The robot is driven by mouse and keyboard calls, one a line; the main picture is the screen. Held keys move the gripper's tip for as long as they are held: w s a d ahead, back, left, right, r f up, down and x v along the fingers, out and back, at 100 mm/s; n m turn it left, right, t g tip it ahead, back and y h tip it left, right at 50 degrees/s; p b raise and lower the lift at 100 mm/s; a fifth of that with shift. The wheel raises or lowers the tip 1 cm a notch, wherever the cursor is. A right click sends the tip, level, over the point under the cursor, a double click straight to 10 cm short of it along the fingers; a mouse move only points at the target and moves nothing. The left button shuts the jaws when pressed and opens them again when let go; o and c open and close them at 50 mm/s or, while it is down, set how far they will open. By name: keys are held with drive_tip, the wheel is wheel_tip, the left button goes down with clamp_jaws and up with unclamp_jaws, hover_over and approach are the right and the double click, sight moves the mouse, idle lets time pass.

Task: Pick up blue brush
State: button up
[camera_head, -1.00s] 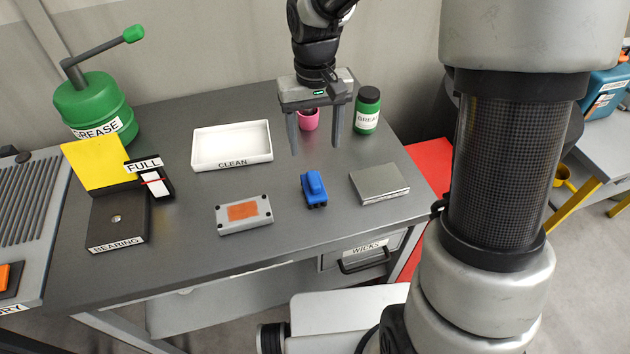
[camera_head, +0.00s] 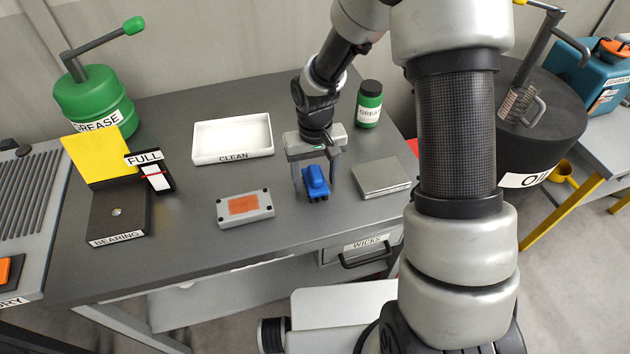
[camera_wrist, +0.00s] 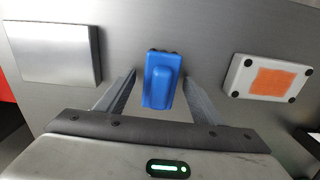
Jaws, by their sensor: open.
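The blue brush (camera_head: 316,182) lies on the dark grey table top, between the orange-topped grey block and the metal plate. My gripper (camera_head: 314,190) is open, with one finger on each side of the brush. In the wrist view the blue brush (camera_wrist: 161,80) sits ahead of and between the fingertips of my gripper (camera_wrist: 163,80), with a visible gap on both sides. I cannot tell how far the fingertips are above the table.
A grey block with an orange patch (camera_head: 243,207) lies to the left, and a flat metal plate (camera_head: 382,178) to the right. The white CLEAN tray (camera_head: 232,156) is behind left. A green grease jar (camera_head: 369,104) stands at the back right. The table's front is clear.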

sight(315, 172)
drive_tip(key=shift+f, duration=0.25)
drive_tip(key=c, duration=1.2)
wheel_tip(315, 172, up, 10)
drive_tip(key=shift+r, duration=0.1)
